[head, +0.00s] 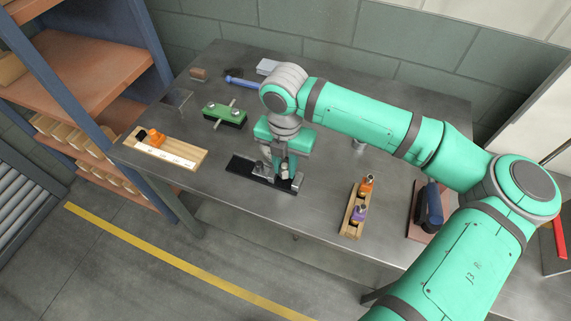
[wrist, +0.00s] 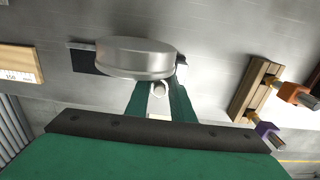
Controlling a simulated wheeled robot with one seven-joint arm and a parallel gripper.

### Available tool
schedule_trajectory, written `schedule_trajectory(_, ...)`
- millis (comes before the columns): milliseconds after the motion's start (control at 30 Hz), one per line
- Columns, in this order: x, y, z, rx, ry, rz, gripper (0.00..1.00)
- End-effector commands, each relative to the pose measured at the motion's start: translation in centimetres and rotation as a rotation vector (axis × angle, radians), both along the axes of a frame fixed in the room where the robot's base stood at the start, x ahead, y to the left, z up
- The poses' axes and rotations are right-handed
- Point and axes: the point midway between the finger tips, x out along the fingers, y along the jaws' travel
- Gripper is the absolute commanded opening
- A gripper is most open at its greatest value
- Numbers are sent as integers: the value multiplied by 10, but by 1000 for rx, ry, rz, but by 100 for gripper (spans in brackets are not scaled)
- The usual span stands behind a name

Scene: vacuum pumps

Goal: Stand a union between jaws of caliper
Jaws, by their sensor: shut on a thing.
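The caliper (head: 240,165) is a dark bar lying on the grey table in front of my arm, with pale metal parts on it. Its left end shows in the wrist view (wrist: 87,62). My gripper (head: 285,168) points down over its right part. In the wrist view my green fingers (wrist: 163,95) are shut on a small pale, ring-ended piece (wrist: 160,89), which I take for the union. It appears low, at the caliper; whether it touches the bar or jaws I cannot tell. A wide silver disc (wrist: 137,57) hides much of the caliper in the wrist view.
A wooden tray (head: 190,157) with a white scale and orange piece lies left. A wooden rack (head: 352,222) with orange- and purple-topped pieces stands right. A green clamp-like block (head: 224,116), a blue-handled tool (head: 241,82) and a dark blue device (head: 430,207) are also on the table.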

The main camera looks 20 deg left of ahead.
Motion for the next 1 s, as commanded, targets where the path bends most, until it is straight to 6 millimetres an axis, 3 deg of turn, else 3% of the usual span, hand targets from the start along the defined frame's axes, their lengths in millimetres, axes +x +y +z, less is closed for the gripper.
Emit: schedule_trajectory(1000,0,-2,-32,-1,0,-3,0)
